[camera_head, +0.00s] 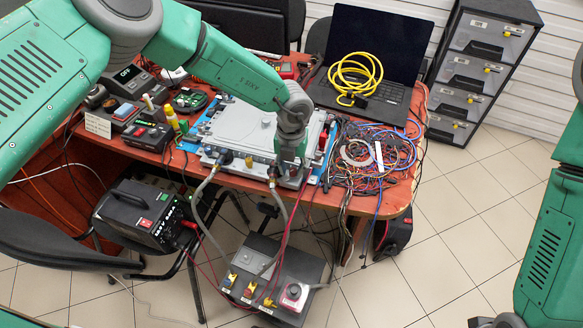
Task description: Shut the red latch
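My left arm reaches in from the upper left over the workbench. Its wrist ends above the front right part of a grey flat unit (243,127) on a blue-edged board. My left gripper (287,174) points down at the front edge of this unit, near the hose fittings; its fingers are small and partly hidden, so their opening is unclear. A small red part (323,138), possibly the red latch, shows at the unit's right side, just right of the gripper. Whether it is open or shut cannot be told. My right arm hangs at the right edge; its gripper is out of frame.
Grey hoses run from the unit's front to a dark box (275,283) with coloured valves on the floor. Tangled wires (375,160) and a laptop (388,97) with a yellow cable coil (354,75) lie right. Meters and a black-and-red device (147,137) stand left.

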